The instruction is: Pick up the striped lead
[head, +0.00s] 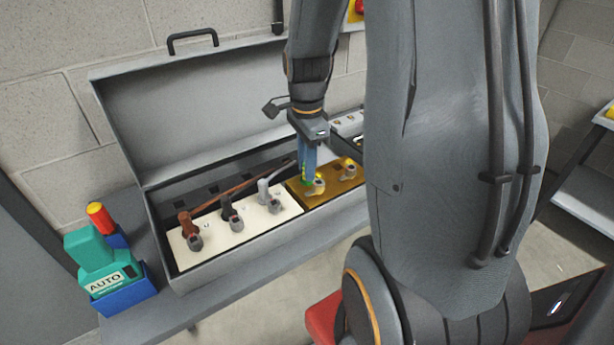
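The striped lead (306,181) shows only as a small patch of green and yellow at the left end of the brass block (325,191). The rest of it is hidden by my gripper. My gripper (308,172) points down with its blue fingers right at this patch, above the brass block. I see the fingers nearly edge-on, so whether they are closed on the lead is not visible.
A brown lead (188,224), black lead (229,208) and grey lead (265,191) sit at a white block (213,236) in the open grey box (160,249). The raised lid (190,105) stands behind. A teal AUTO device (92,262) stands left.

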